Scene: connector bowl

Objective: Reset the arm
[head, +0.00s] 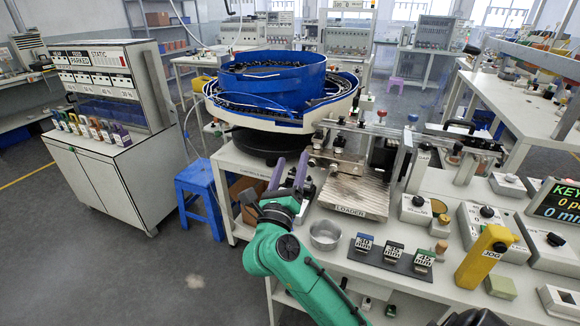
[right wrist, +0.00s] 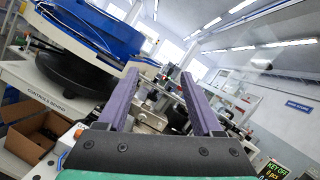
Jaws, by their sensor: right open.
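My right arm is green and reaches up from the bottom middle of the head view. Its gripper (head: 289,172) has two purple fingers standing apart with nothing between them. It is raised in front of the blue bowl feeder (head: 262,105), left of the metal plate labelled LOADER (head: 350,196). In the right wrist view the open gripper (right wrist: 159,80) points upward across the room, with the blue bowl (right wrist: 85,25) at the upper left. The gripper hides part of the bench behind it. My left gripper is not in view.
A metal cup (head: 325,236), several labelled small blocks on a dark mat (head: 384,256), a yellow post (head: 484,258) and control boxes (head: 414,211) stand on the bench. A blue stool (head: 199,184) and a white cabinet (head: 115,175) stand left. The floor between is clear.

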